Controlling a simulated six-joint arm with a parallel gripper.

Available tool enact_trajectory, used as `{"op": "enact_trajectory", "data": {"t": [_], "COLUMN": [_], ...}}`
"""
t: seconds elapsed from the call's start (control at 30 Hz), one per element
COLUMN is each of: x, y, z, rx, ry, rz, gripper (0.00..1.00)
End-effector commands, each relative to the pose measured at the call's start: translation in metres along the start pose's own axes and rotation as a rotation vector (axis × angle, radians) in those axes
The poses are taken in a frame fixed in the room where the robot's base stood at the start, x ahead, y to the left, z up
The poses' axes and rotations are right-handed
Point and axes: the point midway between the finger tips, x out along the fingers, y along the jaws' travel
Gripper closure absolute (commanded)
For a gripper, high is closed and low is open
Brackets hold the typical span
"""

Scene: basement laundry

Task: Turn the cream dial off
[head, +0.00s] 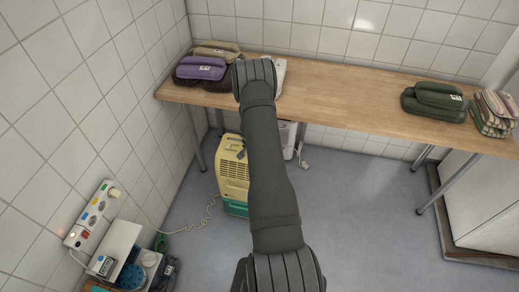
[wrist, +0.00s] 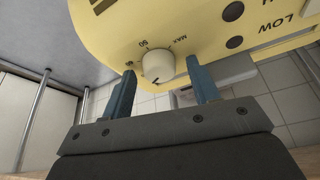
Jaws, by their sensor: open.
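The cream dial (wrist: 158,66) is a round knob on the yellow panel of a machine in the wrist view. Printed marks surround it, with MAX to its upper right; a small dark mark shows near its lower edge, but I cannot tell its exact setting. My gripper (wrist: 161,72) is open, with one blue-grey finger to each side of the dial and gaps between. Whether the fingertips reach the panel is unclear. In the head view the yellow machine (head: 233,168) stands on the floor, partly hidden by my arm, which also hides the gripper and dial.
A wooden table (head: 340,100) stands behind, bearing folded cloth bundles such as a purple one (head: 201,68) and a green one (head: 433,101). A cord runs from the machine towards a wall power strip (head: 90,213). Dark buttons (wrist: 234,12) sit beside the dial. Floor to the right is clear.

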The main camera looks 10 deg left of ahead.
Motion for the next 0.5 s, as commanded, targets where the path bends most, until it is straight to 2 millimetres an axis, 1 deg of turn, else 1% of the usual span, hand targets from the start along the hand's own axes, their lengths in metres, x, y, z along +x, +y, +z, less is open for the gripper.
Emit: {"op": "enact_trajectory", "data": {"t": [0.23,0.27,0.4,0.47,0.5], "x": [0.0007,0.0007,0.0006,0.0006,0.0005], "y": [-0.0001,-0.0001,-0.0001,-0.0001,-0.0001], "z": [-0.0004,-0.0004,-0.0004,-0.0004,-0.0004], "rx": [0.001,0.001,0.001,0.001,0.001], "ry": [0.001,0.001,0.0,0.0,0.0], "rz": [0.0,0.0,0.0,0.0,0.0], "gripper": [0.45,0.47,0.74,0.86,0.89]}}
